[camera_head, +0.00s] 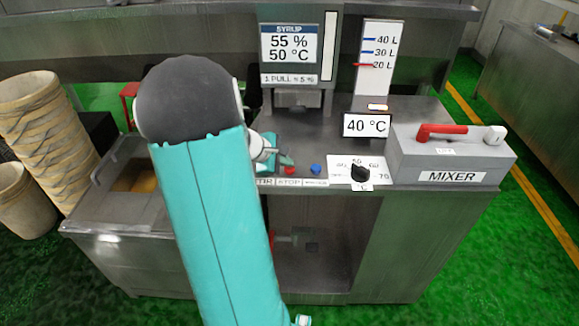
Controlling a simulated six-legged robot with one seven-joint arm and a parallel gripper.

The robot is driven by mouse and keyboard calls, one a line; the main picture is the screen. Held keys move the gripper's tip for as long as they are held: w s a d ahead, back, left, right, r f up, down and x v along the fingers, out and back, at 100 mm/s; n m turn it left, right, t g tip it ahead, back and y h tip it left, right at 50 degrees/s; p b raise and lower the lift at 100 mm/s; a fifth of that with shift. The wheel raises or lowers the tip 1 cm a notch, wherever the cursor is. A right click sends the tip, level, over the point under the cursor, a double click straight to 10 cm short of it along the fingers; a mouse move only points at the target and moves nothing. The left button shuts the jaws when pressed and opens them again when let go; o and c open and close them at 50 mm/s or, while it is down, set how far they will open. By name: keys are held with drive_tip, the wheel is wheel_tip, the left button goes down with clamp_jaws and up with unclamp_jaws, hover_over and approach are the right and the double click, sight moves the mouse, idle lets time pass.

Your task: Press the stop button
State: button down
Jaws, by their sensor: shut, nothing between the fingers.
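The red stop button (290,170) sits on the grey counter panel behind a "STOP" label (289,182). A blue button (316,169) is just to its right. A "STIR" label, partly hidden by my arm, is to its left. My gripper (279,160) is small and partly hidden behind my teal arm. It is shut and empty, just behind and left of the red button. I cannot tell whether it touches the button.
A black dial (360,172) and a mixer box (450,156) with a red-handled lever stand to the right. A syrup display (289,43) rises behind. A vat (115,190) and stacked baskets (45,130) are left. Green floor is open at right.

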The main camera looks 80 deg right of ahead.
sight(286, 169)
drive_tip(key=shift+r, duration=0.85)
drive_tip(key=shift+r, duration=2.5)
